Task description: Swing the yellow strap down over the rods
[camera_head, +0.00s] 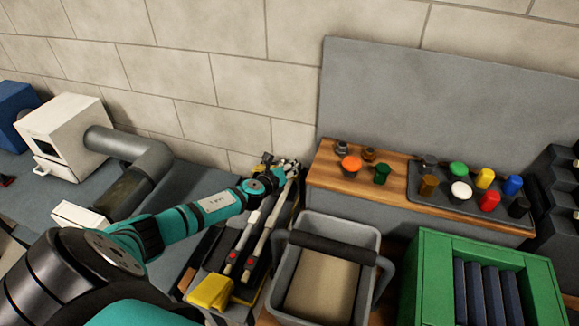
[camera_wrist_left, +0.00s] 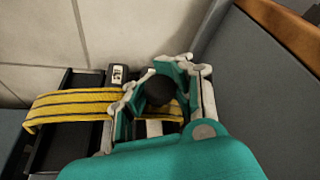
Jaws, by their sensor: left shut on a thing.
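The yellow strap (camera_wrist_left: 70,108), with dark stripes, runs across a dark tray in the left wrist view. My left gripper (camera_wrist_left: 158,95) is shut around a dark round knob (camera_wrist_left: 158,88) that sits over the strap. How the knob joins the strap is hidden by the fingers. In the head view my left gripper (camera_head: 283,172) is at the far end of the rods (camera_head: 255,232), which lie lengthwise in a dark rack and have red marks near their front ends. Only small bits of yellow show by the gripper there. My right gripper is not in view.
A yellow block (camera_head: 210,292) sits at the rack's near end. A grey bin (camera_head: 345,232) with a dark handle stands right of the rack. A wooden shelf (camera_head: 325,178) with coloured knobs and a green crate (camera_head: 425,265) are farther right. A wall rises behind.

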